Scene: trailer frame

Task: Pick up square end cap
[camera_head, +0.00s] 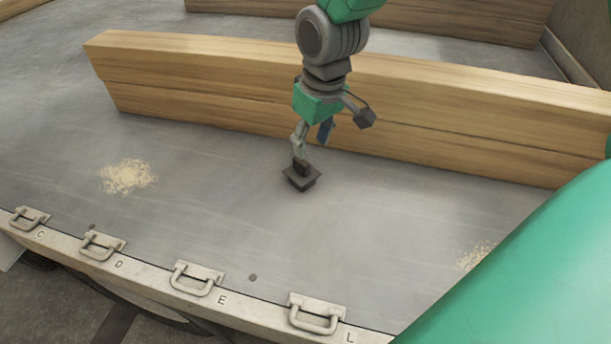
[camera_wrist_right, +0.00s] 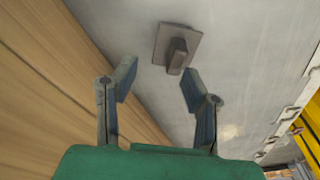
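The square end cap (camera_head: 302,181) is a dark, flat square plate with a block-like stub standing up from it. It lies on the grey metal trailer floor. In the right wrist view the end cap (camera_wrist_right: 177,47) sits just beyond the fingertips, its stub nearer the right-hand finger. My right gripper (camera_head: 311,145) points down over the cap in the head view, one finger overlapping the stub there. In the wrist view my right gripper (camera_wrist_right: 158,84) is open, with nothing between its fingers. Whether a finger touches the stub cannot be told. My left gripper is not in view.
A long wooden beam (camera_head: 210,85) lies behind the cap, close to my right gripper. The trailer edge with metal handles (camera_head: 197,279) runs along the front. Sawdust patches (camera_head: 128,176) lie on the floor. The floor around the cap is otherwise mostly clear.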

